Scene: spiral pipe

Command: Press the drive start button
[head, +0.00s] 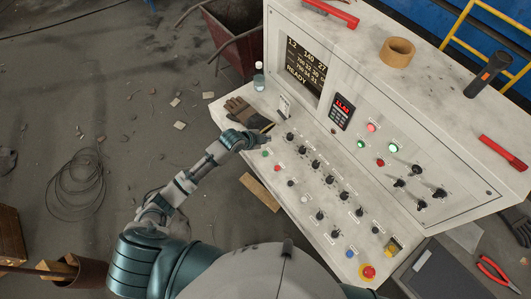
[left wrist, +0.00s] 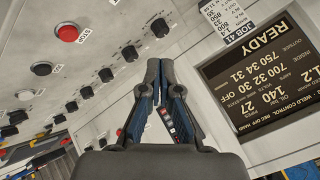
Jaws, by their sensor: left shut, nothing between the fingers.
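The sloped control panel (head: 335,205) carries rows of knobs and buttons. A green button (head: 264,153) and a red button (head: 277,169) sit near its left end; their labels are too small to read in the head view. In the left wrist view a red button (left wrist: 68,32) has a small label beside it; no green button shows there. My left gripper (head: 268,139) is over the left end of the panel, just beyond the green button. Its fingers (left wrist: 160,64) are closed together and empty. I cannot tell its height above the panel. My right gripper is out of view.
A display reading READY (head: 305,66) and a keypad (head: 342,111) are on the upright face. An emergency stop (head: 368,272) is at the near right corner.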

